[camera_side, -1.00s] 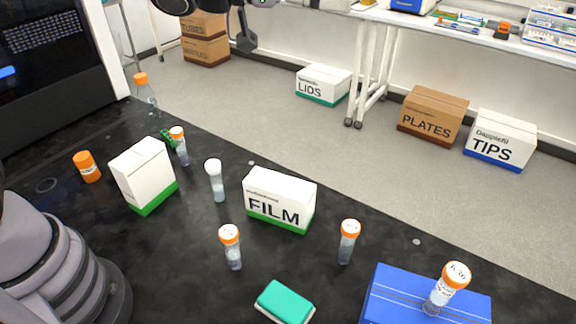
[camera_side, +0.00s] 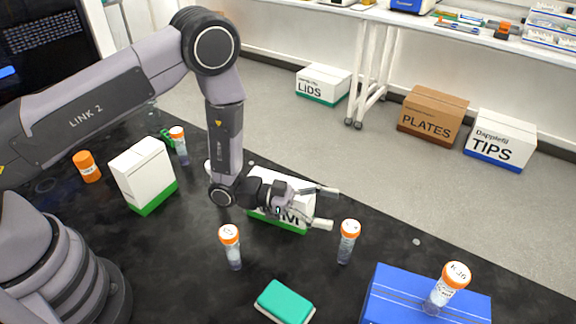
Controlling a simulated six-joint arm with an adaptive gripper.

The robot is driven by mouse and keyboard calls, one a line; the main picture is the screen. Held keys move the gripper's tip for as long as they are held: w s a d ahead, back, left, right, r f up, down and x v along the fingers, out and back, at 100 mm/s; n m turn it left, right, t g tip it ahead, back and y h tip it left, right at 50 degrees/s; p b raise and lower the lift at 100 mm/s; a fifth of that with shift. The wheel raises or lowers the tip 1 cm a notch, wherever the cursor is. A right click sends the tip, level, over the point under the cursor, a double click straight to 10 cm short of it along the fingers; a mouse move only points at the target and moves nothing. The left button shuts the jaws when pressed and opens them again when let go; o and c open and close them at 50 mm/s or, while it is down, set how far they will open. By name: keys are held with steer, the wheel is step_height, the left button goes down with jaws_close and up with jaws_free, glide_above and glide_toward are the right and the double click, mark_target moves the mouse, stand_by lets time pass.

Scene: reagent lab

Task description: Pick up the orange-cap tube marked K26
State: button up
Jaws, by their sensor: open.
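The orange-cap tube marked K26 (camera_side: 446,288) stands upright at the front right, at the blue box (camera_side: 385,299). Its cap and label show the marking. My gripper (camera_side: 335,208) is open and empty, above and in front of the FILM box, with its fingers pointing right. It is up and to the left of the K26 tube, well apart from it. Another orange-cap tube (camera_side: 347,242) stands just below my fingertips in the picture. A third orange-cap tube (camera_side: 231,247) stands left of it. A further orange-cap tube (camera_side: 179,146) stands at the back left.
The FILM box (camera_side: 256,222) is partly hidden by my gripper. A white-and-green box (camera_side: 143,177) and an orange bottle (camera_side: 87,166) stand at left. A teal-topped block (camera_side: 285,303) lies at the front. My arm mostly hides a white-cap tube (camera_side: 207,166). Dark bench is bare between them.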

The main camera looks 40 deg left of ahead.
mark_target(352, 226)
steer(key=d+f, duration=0.1)
steer(key=w+d+f, duration=0.1)
steer(key=d+f, duration=0.2)
steer(key=shift+w+d+f, duration=0.3)
steer(key=shift+d+f, duration=0.05)
steer(key=shift+f, duration=0.05)
steer(key=c, duration=0.9)
